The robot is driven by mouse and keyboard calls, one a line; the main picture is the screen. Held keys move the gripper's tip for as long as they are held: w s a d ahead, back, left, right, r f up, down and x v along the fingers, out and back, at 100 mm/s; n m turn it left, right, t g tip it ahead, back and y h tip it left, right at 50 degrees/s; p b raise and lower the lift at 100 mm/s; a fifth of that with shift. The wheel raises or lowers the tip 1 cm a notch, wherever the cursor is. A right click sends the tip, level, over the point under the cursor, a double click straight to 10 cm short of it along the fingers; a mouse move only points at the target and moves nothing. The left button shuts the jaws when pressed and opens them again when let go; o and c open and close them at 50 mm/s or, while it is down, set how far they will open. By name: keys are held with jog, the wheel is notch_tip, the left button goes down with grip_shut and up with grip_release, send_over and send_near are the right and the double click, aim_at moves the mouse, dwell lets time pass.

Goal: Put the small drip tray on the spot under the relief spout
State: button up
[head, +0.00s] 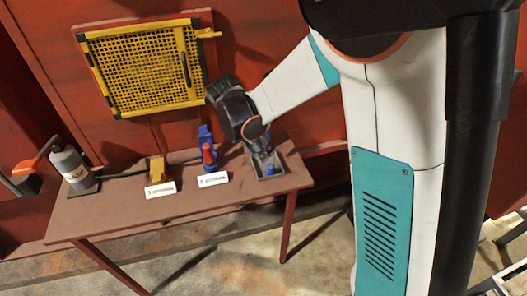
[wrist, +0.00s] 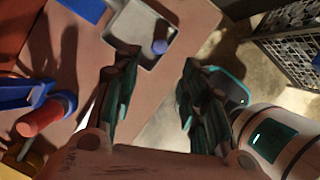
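The small grey drip tray (head: 279,169) sits on the right end of the red-brown table, with a blue knob-like piece in it. It also shows at the top of the wrist view (wrist: 132,24). My gripper (head: 264,157) is at the tray from above. In the wrist view its two fingers (wrist: 160,65) are apart with nothing between them, and the left fingertip overlaps the tray's near edge. Whether it touches is unclear. A blue fitting with a red part (head: 208,153) stands left of the tray. I cannot tell which part is the relief spout, nor see a marked spot.
The table (head: 120,210) also bears a yellow fitting (head: 157,170), two white label cards (head: 213,179) and a grey bottle with an orange lever (head: 72,168). A yellow mesh guard (head: 145,65) is on the red wall behind. Bare table lies along the front edge.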

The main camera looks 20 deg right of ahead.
jog(key=s+d+r+m+t+y, duration=0.2)
jog(key=s+d+r+m, duration=0.1)
jog(key=s+r+m, duration=0.7)
jog(key=s+d+r+m+t+y, duration=0.1)
jog(key=s+r+m+t+y, duration=0.1)
jog(key=s+m, duration=0.9)
notch_tip(320, 180, up, 2)
jog(key=shift+s+r+m+t, duration=0.1)
jog(key=shift+s+m+t, duration=0.25)
jog(key=shift+m+t, duration=0.55)
